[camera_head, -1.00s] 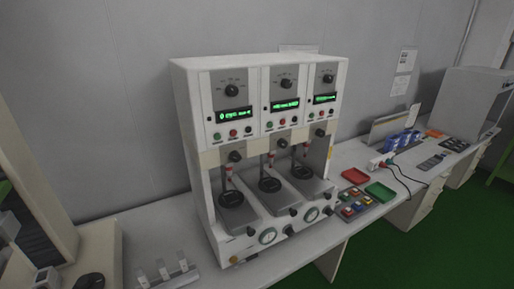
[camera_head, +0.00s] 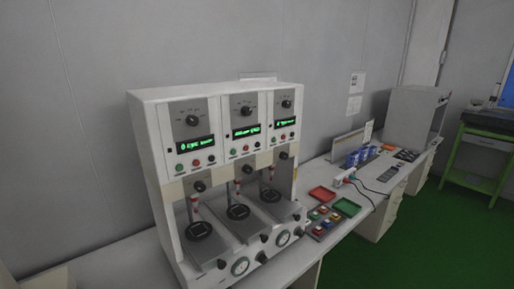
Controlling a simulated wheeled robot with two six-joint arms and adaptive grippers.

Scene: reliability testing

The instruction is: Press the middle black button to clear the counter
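A white testing machine (camera_head: 145,150) with three side-by-side stations stands on the counter, left of the picture's middle. Its middle panel has a black knob (camera_head: 247,111) on top and a lit green display (camera_head: 246,132). Under that display are a green button (camera_head: 232,154), a red button (camera_head: 246,152) and a small dark button (camera_head: 259,148); the last is too small to see clearly. The left display (camera_head: 195,144) and right display (camera_head: 286,124) are lit too. Neither of my grippers is in view.
Right of the machine are a red tray (camera_head: 322,193), a green tray (camera_head: 347,207) and a block of coloured pieces (camera_head: 324,218). Blue containers (camera_head: 360,157) and a grey cabinet (camera_head: 413,116) stand farther back. The green floor (camera_head: 400,245) at the right is clear.

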